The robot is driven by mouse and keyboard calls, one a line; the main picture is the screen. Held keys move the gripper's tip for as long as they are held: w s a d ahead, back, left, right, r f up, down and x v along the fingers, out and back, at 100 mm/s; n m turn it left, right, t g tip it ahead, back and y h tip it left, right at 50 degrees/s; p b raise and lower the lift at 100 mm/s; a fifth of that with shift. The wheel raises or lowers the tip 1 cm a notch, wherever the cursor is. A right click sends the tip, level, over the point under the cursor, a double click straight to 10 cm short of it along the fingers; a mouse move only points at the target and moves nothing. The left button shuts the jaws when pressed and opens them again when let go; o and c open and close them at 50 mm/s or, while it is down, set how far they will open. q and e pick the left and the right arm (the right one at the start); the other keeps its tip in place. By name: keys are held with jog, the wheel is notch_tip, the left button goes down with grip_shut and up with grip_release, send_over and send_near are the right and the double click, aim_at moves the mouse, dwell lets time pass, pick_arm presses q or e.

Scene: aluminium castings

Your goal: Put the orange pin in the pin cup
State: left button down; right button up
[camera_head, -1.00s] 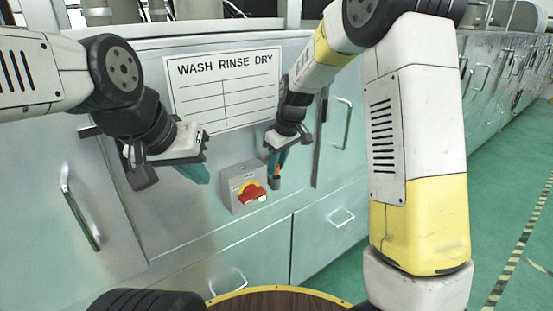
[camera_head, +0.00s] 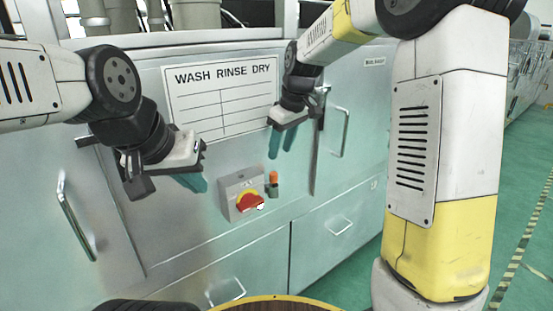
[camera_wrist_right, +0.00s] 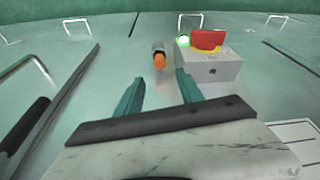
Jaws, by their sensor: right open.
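The orange pin (camera_head: 273,175) stands upright in the small dark pin cup (camera_head: 273,190) on the cabinet front, just right of the switch box. Its orange end sticks out of the cup; the part inside is hidden. The pin also shows in the right wrist view (camera_wrist_right: 159,61), with the dark cup (camera_wrist_right: 158,47) behind it. My right gripper (camera_head: 282,152) is open and empty, above the pin and apart from it; its teal fingers (camera_wrist_right: 160,80) point towards the pin. My left gripper (camera_head: 198,184) hangs left of the switch box, its opening unclear.
The grey switch box (camera_head: 241,195) with a red and yellow knob stands close beside the cup. A WASH RINSE DRY board (camera_head: 222,97) is on the cabinet above. Cabinet handles (camera_head: 340,132) stick out to the right.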

jog(key=s+d+r+m+t, duration=0.1)
jog(key=s+d+r+m, duration=0.1)
jog(key=s+d+r, duration=0.25)
jog(key=s+d+r+m+t, duration=0.1)
jog(key=s+d+r+m, duration=0.15)
jog(key=s, duration=0.35)
jog(key=s+d+f+m+t, duration=0.1)
jog(key=s+d+m, duration=0.1)
jog(key=s, duration=0.5)
jog(key=s+d+f+m+t, duration=0.1)
jog(key=s+d+m, duration=0.1)
jog(key=s, duration=0.5)
jog(key=shift+s+d, duration=0.2)
jog(key=shift+d, duration=0.4)
jog(key=shift+m, duration=0.25)
